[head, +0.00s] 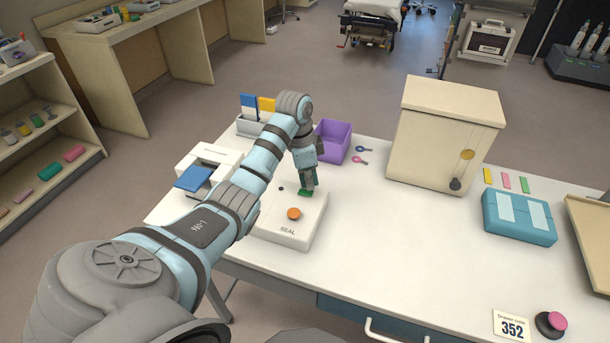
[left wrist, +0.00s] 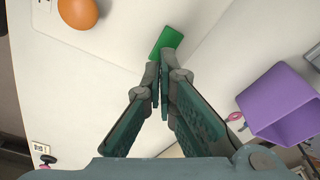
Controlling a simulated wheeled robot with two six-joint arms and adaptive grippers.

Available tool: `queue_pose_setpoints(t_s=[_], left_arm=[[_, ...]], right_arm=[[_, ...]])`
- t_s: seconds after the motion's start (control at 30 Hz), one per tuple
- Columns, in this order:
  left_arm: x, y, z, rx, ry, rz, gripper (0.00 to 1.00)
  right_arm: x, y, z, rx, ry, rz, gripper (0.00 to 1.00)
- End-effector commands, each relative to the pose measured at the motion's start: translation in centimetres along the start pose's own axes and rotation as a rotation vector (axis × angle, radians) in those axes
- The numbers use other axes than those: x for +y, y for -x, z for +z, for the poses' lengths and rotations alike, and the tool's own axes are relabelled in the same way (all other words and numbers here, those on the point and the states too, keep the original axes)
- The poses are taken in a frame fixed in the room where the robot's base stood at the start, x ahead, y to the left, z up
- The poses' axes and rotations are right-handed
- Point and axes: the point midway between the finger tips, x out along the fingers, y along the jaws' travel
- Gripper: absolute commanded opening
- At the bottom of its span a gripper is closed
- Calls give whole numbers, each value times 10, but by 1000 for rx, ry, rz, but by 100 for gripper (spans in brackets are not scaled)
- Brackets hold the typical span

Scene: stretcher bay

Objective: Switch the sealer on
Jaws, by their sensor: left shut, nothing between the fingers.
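The sealer (head: 285,216) is a white box marked SEAL on the table, left of the middle in the head view. It has a round orange button (head: 294,213), a small dark dot (head: 281,188) and a green part (head: 304,195) near its right edge. My left gripper (head: 308,186) is shut and empty, pointing down at the green part and hiding some of it. In the left wrist view the closed fingertips (left wrist: 162,68) are right by the green part (left wrist: 166,41); I cannot tell if they touch. The orange button also shows there (left wrist: 77,13). My right gripper is not in view.
A purple bin (head: 333,140) stands just behind the gripper, with small pink and blue items beside it. A cream cabinet (head: 445,135) stands further right, then a teal case (head: 518,218). A white device with a blue pad (head: 194,178) is left. The table's middle front is clear.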

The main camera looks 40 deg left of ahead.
Motion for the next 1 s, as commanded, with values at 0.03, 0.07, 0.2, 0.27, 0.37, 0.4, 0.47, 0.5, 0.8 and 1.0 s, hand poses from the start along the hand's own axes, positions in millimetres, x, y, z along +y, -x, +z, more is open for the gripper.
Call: queue_pose_setpoints(t_s=[0.03, 0.07, 0.2, 0.27, 0.37, 0.4, 0.47, 0.5, 0.8, 1.0], left_arm=[[0, 0, 0, 0, 0, 0, 0], [0, 0, 0, 0, 0, 0, 0], [0, -2, 0, 0, 0, 0, 0], [0, -3, 1, 0, 0, 0, 0], [0, -5, 1, 0, 0, 1, 0], [0, -6, 1, 0, 0, 1, 0], [0, -6, 1, 0, 0, 1, 0], [0, -7, 1, 0, 0, 1, 0], [0, -11, 2, 0, 0, 0, 0], [0, -14, 2, 0, 0, 0, 0]], right_arm=[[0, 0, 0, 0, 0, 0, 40], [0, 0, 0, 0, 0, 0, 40], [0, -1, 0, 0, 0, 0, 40], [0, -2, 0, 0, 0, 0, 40], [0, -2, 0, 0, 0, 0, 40], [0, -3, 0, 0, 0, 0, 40], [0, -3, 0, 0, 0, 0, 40], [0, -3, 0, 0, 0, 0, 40], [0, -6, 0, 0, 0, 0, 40], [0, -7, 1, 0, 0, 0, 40]])
